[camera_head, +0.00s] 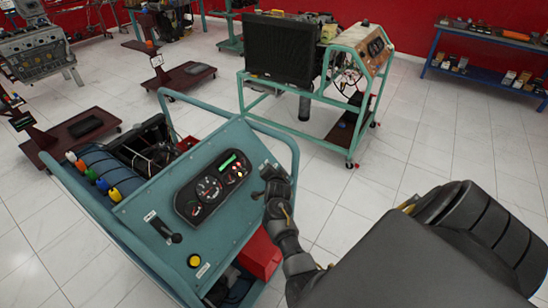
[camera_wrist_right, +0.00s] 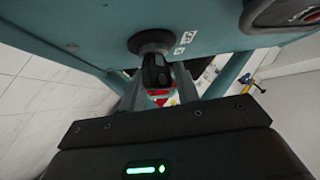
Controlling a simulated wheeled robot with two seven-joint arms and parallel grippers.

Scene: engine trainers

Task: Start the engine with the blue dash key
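The teal dash panel (camera_head: 215,190) of the near engine trainer carries a black gauge cluster (camera_head: 212,187) with a lit green bar. A dark key (camera_wrist_right: 155,72) sits in a round switch (camera_wrist_right: 152,42) on the panel, in the right wrist view; no blue shows on it. My right gripper (camera_wrist_right: 158,82) is at the switch, its fingers on either side of the key's head. A gap seems to show beside the key, so the gripper looks open around it. In the head view my right gripper (camera_head: 272,180) is at the panel's right edge. My left gripper is not in view.
A black lever (camera_head: 163,228) and a yellow button (camera_head: 194,260) are on the panel. A teal tube frame (camera_head: 270,125) rises behind it. A red box (camera_head: 260,252) is below the panel's right side. Another trainer (camera_head: 310,60) stands behind, with clear floor between.

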